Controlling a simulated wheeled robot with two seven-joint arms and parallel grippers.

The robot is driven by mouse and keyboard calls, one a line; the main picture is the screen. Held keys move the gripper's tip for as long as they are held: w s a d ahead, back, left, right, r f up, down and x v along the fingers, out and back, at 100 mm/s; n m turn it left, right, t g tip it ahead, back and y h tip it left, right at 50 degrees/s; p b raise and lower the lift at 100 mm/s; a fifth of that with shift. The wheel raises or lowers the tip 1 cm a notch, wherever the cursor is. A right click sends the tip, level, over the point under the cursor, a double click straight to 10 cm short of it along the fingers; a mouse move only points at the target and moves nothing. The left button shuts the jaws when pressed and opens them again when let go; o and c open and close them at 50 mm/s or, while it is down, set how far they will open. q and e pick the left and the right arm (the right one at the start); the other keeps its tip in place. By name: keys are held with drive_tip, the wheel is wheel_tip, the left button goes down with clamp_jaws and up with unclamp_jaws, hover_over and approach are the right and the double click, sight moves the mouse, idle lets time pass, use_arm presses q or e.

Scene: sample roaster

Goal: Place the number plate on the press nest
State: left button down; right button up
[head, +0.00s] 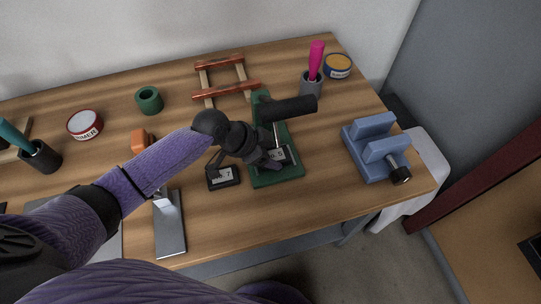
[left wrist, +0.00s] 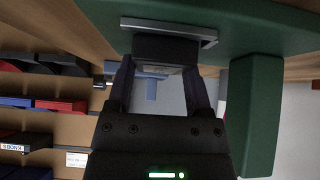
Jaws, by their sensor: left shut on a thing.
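The green press (head: 262,180) stands upright near the table's front edge, with a black lever at its top. Its pale press nest (head: 289,152) is on the base, partly covered by my left gripper (head: 276,161). In the left wrist view, the gripper (left wrist: 165,65) is shut on a dark block-like piece, which I take as the number plate (left wrist: 166,48). The piece is right at the grey nest (left wrist: 205,36) on the green base (left wrist: 260,25); I cannot tell whether it is fully seated. My right gripper is not in view.
A black stand with a number card (head: 222,177) is just left of the press. A blue vise-like fixture (head: 375,148) stands at the right. A cup with a pink-handled tool (head: 312,83) and a wooden rack (head: 226,87) are behind. The table is clear between press and fixture.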

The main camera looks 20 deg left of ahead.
use_arm(q)
drive_tip(key=shift+f, duration=0.2)
drive_tip(key=shift+c, duration=1.6)
unclamp_jaws()
drive_tip(key=shift+o, duration=1.6)
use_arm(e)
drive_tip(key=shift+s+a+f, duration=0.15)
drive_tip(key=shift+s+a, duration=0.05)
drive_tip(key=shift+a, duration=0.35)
use_arm(q)
drive_tip(key=shift+a+r, duration=0.1)
drive_tip(key=shift+r, duration=0.2)
drive_tip(key=p+v, duration=0.5)
drive_tip(key=v, duration=0.6)
drive_tip(key=shift+s+a+r, duration=0.15)
drive_tip(key=shift+s+r, duration=0.05)
drive_tip(key=shift+s, duration=0.1)
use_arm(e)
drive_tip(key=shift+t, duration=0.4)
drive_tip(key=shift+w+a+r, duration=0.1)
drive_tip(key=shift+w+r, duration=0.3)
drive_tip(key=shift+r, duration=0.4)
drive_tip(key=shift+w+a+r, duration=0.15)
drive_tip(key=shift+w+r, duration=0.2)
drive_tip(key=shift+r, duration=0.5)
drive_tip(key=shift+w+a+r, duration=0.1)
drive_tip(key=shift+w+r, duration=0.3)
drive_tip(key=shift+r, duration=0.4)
